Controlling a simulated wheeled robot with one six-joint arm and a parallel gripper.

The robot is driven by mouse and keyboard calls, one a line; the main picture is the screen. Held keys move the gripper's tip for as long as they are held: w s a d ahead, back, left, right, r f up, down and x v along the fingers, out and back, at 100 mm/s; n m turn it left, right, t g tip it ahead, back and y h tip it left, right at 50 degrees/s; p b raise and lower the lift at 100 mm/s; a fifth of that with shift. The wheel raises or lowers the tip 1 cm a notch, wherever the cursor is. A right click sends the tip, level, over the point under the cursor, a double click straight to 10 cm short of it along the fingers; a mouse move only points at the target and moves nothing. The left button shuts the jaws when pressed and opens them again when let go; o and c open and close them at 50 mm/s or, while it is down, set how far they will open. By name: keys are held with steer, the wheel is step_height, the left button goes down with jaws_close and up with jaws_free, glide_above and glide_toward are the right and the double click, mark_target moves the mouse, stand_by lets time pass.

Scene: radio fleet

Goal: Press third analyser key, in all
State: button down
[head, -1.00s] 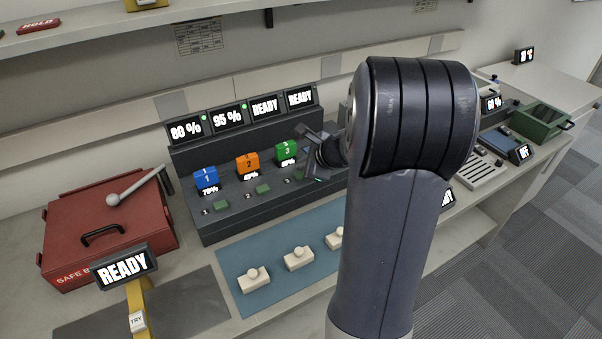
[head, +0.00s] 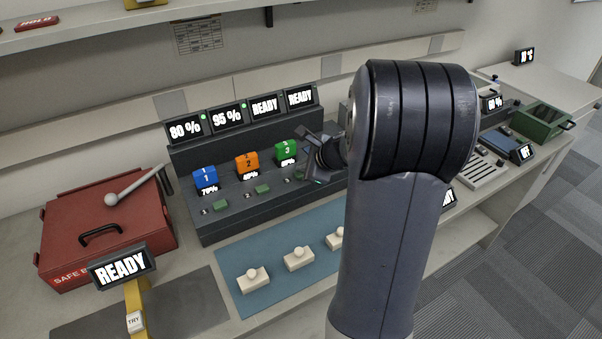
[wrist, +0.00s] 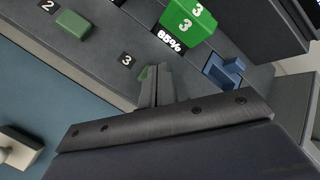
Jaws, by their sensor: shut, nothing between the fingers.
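The analyser is a dark stepped console (head: 215,225) with small green keys in a row on its lower ledge. In the wrist view, the third key (wrist: 144,73), beside the label "3", is green and partly hidden by my fingers. My gripper (wrist: 157,72) is shut and empty, its fingertips at that key; I cannot tell whether they touch it. In the head view my gripper (head: 312,160) is at the console's right part, with the arm covering much of that end. The second key (wrist: 73,24) stands clear.
Blue battery 1 (head: 206,179), orange battery 2 (head: 247,164) and green battery 3 (head: 286,152) stand on the console under its screens. The green one (wrist: 187,22) and a blue bracket (wrist: 224,70) lie close to my fingers. A blue mat (head: 230,262) lies in front.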

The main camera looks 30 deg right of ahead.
steer(key=shift+f+b, duration=0.4)
steer(key=shift+f, duration=0.05)
stand_by(0.6)
steer(key=shift+r+p, duration=0.75)
steer(key=shift+r, duration=0.15)
step_height(320, 180, up, 5)
steer(key=p, duration=0.4)
steer(key=shift+r+p, duration=0.1)
steer(key=shift+p, duration=0.2)
